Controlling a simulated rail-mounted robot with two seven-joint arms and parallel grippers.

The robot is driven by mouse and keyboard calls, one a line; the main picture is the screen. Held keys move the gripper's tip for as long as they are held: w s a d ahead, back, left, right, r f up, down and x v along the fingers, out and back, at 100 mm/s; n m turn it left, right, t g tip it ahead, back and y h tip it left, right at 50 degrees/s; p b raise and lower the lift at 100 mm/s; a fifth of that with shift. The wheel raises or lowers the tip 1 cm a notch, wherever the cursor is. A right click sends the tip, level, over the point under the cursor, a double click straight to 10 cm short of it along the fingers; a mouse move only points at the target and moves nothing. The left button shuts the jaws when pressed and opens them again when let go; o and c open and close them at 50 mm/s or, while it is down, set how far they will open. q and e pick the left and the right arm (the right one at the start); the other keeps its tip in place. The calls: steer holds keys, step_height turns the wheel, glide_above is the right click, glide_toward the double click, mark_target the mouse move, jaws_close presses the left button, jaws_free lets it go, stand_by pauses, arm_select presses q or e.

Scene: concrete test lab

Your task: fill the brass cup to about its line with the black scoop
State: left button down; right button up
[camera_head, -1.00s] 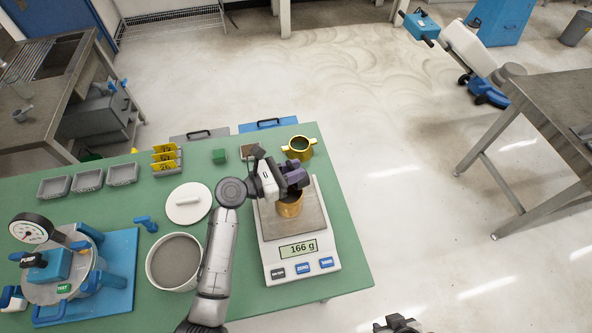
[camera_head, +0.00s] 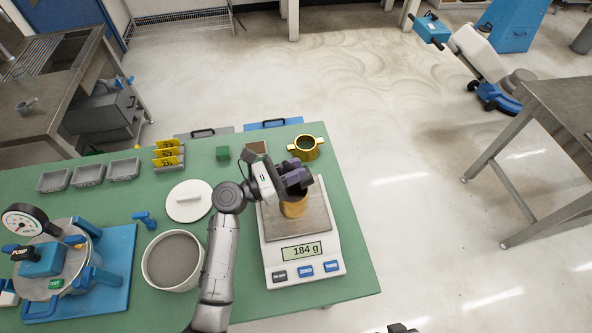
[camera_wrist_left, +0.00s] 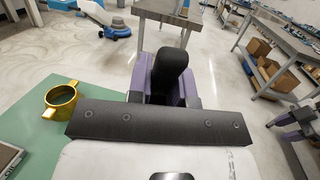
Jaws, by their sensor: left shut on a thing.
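The brass cup (camera_head: 294,209) stands on the pan of the scale (camera_head: 318,219), whose display reads 184 g. My left gripper (camera_head: 292,178) is directly above the cup and covers much of its mouth, so the fill level and line are hidden. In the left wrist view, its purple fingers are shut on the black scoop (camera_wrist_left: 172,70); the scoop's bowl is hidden. The white tub (camera_head: 173,260) of grey granular material stands left of the scale. My right gripper (camera_head: 401,328) barely shows at the bottom edge; its jaws cannot be made out.
A brass two-handled ring (camera_head: 305,148) stands behind the scale; it also shows in the left wrist view (camera_wrist_left: 62,100). A white lid (camera_head: 188,203) and blue valve (camera_head: 144,219) lie near the tub. A gauged pot (camera_head: 45,262) is at left. Grey trays (camera_head: 89,174) stand farther back.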

arm_select(q)
steer(key=shift+s+a+f+h+b, duration=0.15)
steer(key=shift+h+b, duration=0.15)
steer(key=shift+b, duration=0.35)
steer(key=shift+s+a+t+h+b, duration=0.1)
steer(key=shift+a+t+h+b, duration=0.35)
steer(key=shift+b, duration=0.7)
steer(key=shift+h, duration=0.25)
